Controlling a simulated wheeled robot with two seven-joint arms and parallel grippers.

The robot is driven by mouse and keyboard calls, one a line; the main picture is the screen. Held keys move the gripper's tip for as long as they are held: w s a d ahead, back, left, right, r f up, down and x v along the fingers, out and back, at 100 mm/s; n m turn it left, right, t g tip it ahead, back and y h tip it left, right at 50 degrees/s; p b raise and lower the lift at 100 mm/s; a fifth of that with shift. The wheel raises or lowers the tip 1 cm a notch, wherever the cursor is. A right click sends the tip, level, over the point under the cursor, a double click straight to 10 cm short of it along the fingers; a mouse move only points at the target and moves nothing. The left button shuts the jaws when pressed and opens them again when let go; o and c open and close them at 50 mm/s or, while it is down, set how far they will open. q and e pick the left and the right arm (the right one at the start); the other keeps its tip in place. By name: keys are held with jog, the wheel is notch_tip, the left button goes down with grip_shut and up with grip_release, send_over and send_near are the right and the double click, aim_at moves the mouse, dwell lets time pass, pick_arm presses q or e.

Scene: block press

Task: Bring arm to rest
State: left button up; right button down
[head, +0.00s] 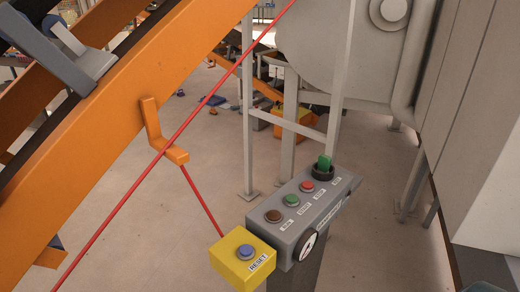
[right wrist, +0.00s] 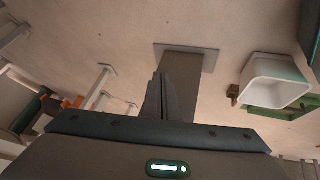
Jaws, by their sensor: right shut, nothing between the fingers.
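My right gripper shows in the right wrist view (right wrist: 160,80), its dark fingers together with nothing between them. Behind the fingers is a grey post on a flat floor plate (right wrist: 208,62). I cannot tell whether the fingers touch the post; they look apart from it. Neither gripper shows in the head view, and my left gripper is in no frame. In the head view a grey control box (head: 290,228) on a post carries brown, green and red buttons and a green knob (head: 324,163). A yellow box (head: 232,266) with a blue button, labelled RESET, is fixed at its left end.
An orange inclined beam (head: 130,105) fills the left of the head view. A red cord (head: 208,97) runs past an orange bracket (head: 162,140). A grey frame and machine stand behind, with a grey cabinet at right. A white bin (right wrist: 277,92) stands right in the wrist view.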

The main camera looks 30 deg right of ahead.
jog(key=s+a+f+g, duration=0.2)
jog(key=s+a+f, duration=0.3)
jog(key=a, duration=0.5)
jog(key=s+a+f+g+y+b, duration=0.1)
jog(key=s+a+f, duration=0.4)
jog(key=a, duration=0.5)
jog(key=s+a+f+n+g+y+b, duration=0.1)
jog(key=s+a+f, duration=0.4)
jog(key=a, duration=0.5)
jog(key=shift+s+a+f+g, duration=0.15)
jog(key=shift+a+g, duration=0.2)
jog(key=shift+g, duration=0.55)
jog(key=shift+s, duration=0.1)
